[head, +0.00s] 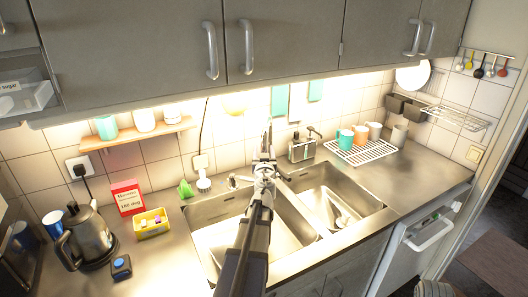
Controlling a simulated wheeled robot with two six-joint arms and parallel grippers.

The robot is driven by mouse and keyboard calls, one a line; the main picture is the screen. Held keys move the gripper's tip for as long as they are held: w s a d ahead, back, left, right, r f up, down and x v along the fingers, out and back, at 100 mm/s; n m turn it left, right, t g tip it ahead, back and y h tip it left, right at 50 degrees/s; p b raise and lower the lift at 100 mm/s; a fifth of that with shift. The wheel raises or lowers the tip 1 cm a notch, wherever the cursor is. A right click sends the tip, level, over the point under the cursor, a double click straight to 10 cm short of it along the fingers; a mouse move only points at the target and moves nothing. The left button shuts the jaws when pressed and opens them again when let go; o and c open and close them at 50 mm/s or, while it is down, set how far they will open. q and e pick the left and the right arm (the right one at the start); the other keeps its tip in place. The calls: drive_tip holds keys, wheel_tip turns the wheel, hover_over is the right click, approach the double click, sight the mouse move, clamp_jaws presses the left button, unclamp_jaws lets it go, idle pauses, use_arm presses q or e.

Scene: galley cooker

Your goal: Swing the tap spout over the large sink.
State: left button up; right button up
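One arm of mine, which I take as the left, comes up from the bottom just left of centre. Its gripper (266,152) is at the back edge of the sinks, in front of the tap area. Whether its fingers are apart or closed on anything is not clear. A small chrome piece (233,181), perhaps part of the tap, shows just left of the gripper. The rest of the tap and its spout are hidden or cannot be told from the gripper. The large sink (215,245) is the left basin, partly covered by my arm. The smaller sink (355,203) is at the right.
A dark dispenser (302,148) stands right of the gripper. A white rack (362,152) with cups is further right. A kettle (88,238), a red box (127,197) and a yellow tub (151,223) stand left. Cupboards (285,35) hang above. The right counter (430,180) is clear.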

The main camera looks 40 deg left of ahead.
use_arm(q)
drive_tip(key=shift+s+d, duration=0.1)
drive_tip(key=v, duration=0.7)
drive_tip(key=shift+s+d, duration=0.2)
